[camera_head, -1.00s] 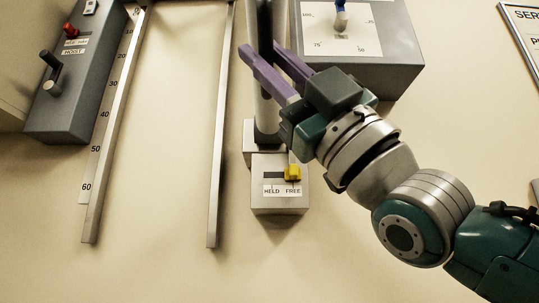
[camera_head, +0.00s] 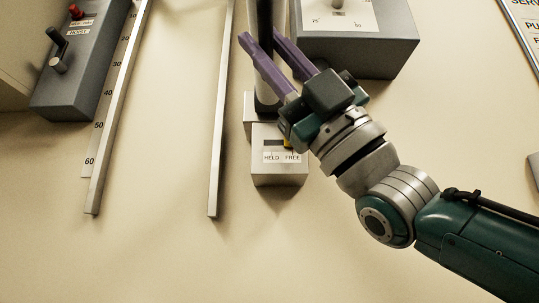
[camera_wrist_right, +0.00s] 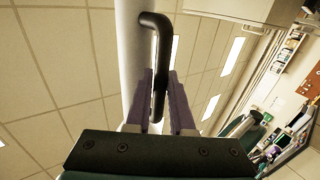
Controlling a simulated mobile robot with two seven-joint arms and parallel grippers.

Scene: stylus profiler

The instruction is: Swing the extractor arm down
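The extractor arm is a pale upright tube (camera_wrist_right: 130,30) with a black bar handle (camera_wrist_right: 157,50), seen close in the right wrist view. In the head view, the tube (camera_head: 264,20) rises at top centre and is partly hidden by my right gripper (camera_head: 260,40). Its two purple fingers point up and left, spread apart. In the right wrist view the handle lies between the fingers (camera_wrist_right: 160,85); firm contact does not show. A box with a HELD/FREE label (camera_head: 280,175) sits below the tube; its yellow knob (camera_head: 288,143) is mostly hidden, near FREE. My left gripper is out of view.
A grey hoist box (camera_head: 70,85) with a lever and red switch is at upper left. Two metal rails (camera_head: 217,150) run down the wall, one beside a number scale. A grey dial box (camera_head: 370,55) is at upper right. The lower wall is clear.

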